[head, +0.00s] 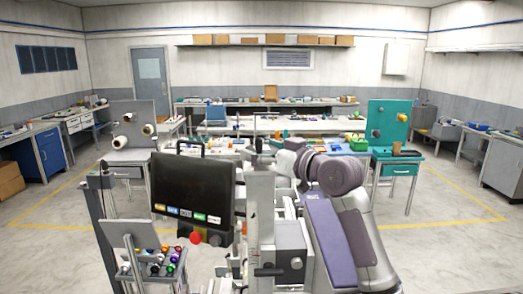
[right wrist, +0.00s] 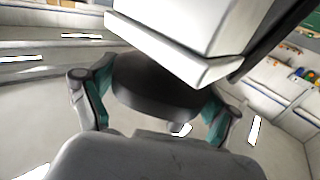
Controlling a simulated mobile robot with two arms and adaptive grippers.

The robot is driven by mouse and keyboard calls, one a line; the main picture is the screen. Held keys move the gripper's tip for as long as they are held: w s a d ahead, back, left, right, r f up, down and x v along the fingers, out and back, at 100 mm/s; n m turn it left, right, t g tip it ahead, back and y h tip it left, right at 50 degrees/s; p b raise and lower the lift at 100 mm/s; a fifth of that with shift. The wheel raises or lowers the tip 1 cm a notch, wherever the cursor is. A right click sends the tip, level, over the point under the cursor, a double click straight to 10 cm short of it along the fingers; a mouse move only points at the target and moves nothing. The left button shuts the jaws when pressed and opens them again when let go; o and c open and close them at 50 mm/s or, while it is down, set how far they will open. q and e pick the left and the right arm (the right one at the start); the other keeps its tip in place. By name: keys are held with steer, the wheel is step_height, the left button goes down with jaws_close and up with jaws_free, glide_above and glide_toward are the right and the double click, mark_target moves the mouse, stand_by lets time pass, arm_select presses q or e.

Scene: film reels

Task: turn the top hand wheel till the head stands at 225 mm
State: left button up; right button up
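The pale column (head: 262,205) of the machine stands upright at the middle of the head view. My right arm comes in from the lower right, and my right gripper (head: 271,146) is at the column's top, small and partly hidden. In the right wrist view, a dark round wheel (right wrist: 155,92) lies between the two teal-padded fingers, below a white box-shaped part (right wrist: 195,35). The pads lie along both sides of the wheel with no clear gap. The head's height reading cannot be made out. My left gripper is not in view.
A black panel (head: 190,187) with coloured labels stands left of the column. Beside it is a small stand (head: 135,240) with coloured knobs. A grey block with a dark crank (head: 268,271) is low on the machine. Benches and a teal stand (head: 388,122) are behind; open floor lies both sides.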

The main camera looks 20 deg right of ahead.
steer(key=shift+c, duration=0.7)
steer(key=shift+h, duration=0.3)
steer(key=m+t+h, duration=0.1)
steer(key=m+h, duration=0.2)
steer(key=h, duration=0.1)
steer(key=shift+a+m+t+h, duration=0.1)
steer(key=shift+m+t+h, duration=0.3)
steer(key=m+h, duration=0.2)
steer(key=h, duration=0.2)
steer(key=shift+m, duration=0.3)
steer(key=m+h+b, duration=0.1)
steer(key=h, duration=0.1)
steer(key=m+h+b, duration=0.1)
steer(key=m+h, duration=0.1)
steer(key=h, duration=0.1)
steer(key=shift+f+m+g+h, duration=0.1)
steer(key=shift+m+g+h, duration=0.2)
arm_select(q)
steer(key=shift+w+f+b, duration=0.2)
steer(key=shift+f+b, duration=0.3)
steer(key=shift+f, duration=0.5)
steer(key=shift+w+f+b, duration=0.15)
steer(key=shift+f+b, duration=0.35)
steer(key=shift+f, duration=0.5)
arm_select(e)
steer(key=shift+m+g+h, duration=1.3)
steer(key=shift+m+h, duration=0.3)
steer(key=shift+h, duration=0.7)
steer(key=shift+h, duration=0.3)
steer(key=o, duration=0.9)
